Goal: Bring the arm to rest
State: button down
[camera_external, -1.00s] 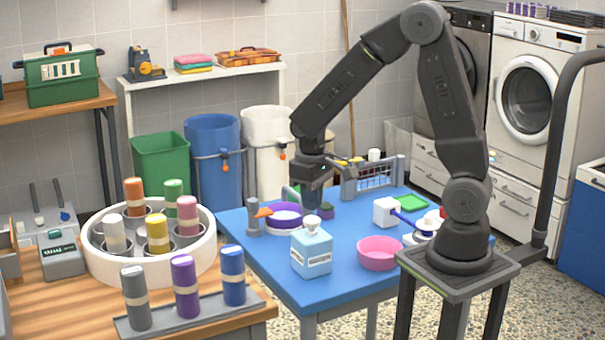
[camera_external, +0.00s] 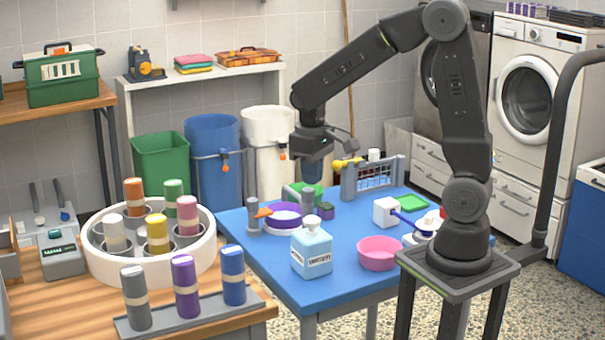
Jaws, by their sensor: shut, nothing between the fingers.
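My gripper (camera_external: 314,180) hangs above the back part of the blue table (camera_external: 345,290), pointing down. Its fingers are small and partly dark in this view, and I see nothing held between them. My gripper is apart from both. My arm is bent, with its elbow raised at the upper right.
A round white tray of rolled towels (camera_external: 205,256) is on the left bench.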

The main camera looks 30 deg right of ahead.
jog(key=shift+r, duration=0.1)
jog(key=s+d+r+m+t, duration=0.2)
jog(key=s+d+r, duration=0.1)
jog(key=d, duration=0.4)
jog(key=s+d+r+m+t, duration=0.1)
jog(key=s+d+r+m, duration=0.1)
jog(key=d, duration=0.5)
jog(key=s+d+r+m+t, duration=0.2)
jog(key=s+d+r, duration=0.2)
jog(key=d, duration=0.3)
jog(key=shift+r+t, duration=0.3)
jog(key=shift+r, duration=0.3)
jog(key=c, duration=1.8)
grip_release()
